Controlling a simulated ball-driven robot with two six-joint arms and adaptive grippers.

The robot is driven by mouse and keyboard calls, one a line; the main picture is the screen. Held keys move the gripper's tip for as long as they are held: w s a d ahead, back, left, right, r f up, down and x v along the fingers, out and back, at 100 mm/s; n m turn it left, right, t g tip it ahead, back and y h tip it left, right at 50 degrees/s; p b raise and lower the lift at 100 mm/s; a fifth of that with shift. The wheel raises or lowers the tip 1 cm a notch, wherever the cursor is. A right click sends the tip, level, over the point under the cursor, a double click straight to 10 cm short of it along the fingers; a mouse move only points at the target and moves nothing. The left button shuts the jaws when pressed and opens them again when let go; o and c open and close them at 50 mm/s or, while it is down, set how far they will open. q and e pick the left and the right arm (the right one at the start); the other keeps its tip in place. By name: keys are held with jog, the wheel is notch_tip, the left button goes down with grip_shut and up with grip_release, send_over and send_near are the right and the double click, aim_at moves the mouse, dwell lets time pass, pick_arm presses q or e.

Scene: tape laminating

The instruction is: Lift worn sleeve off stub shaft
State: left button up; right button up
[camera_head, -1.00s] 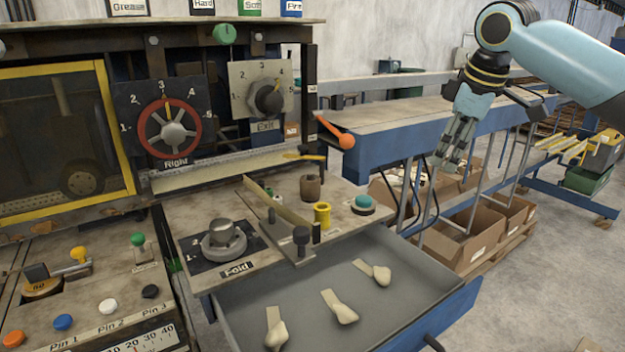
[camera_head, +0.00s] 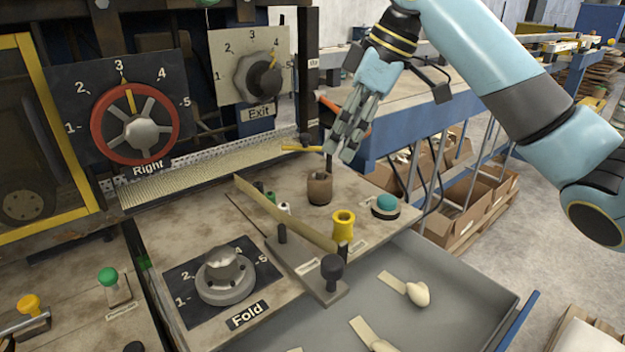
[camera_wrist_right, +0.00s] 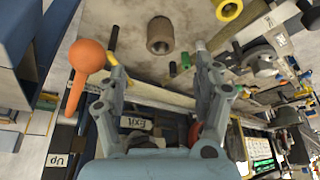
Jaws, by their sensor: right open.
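A brown, scuffed cylindrical sleeve (camera_head: 319,188) stands upright on the bench top behind the drawer, with a dark stub at its top. In the right wrist view the sleeve (camera_wrist_right: 160,35) shows its round end with a dark centre, beyond my fingertips. My right gripper (camera_head: 341,153) is above and slightly right of the sleeve, fingers pointing down, apart from it. In the right wrist view the gripper (camera_wrist_right: 160,66) is open, with nothing between its fingers. A yellow sleeve (camera_head: 343,221) sits on a dark post nearer the drawer. My left gripper is out of view.
An orange ball-ended lever (camera_wrist_right: 90,56) is close beside my right gripper. A teal button (camera_head: 387,203) stands right of the sleeve.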

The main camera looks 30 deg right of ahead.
aim_at(324, 173)
jog(key=x, duration=0.4)
jog(key=shift+a+p, duration=0.1)
jog(key=shift+p, duration=0.2)
jog(key=shift+p+x, duration=0.4)
jog(key=shift+x, duration=2.75)
jog(key=shift+s, duration=0.1)
jog(key=c, duration=1.3)
pick_arm(q)
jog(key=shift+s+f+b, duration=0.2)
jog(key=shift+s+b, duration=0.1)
jog(key=shift+b, duration=0.6)
pick_arm(e)
notch_tip(324, 173, up, 10)
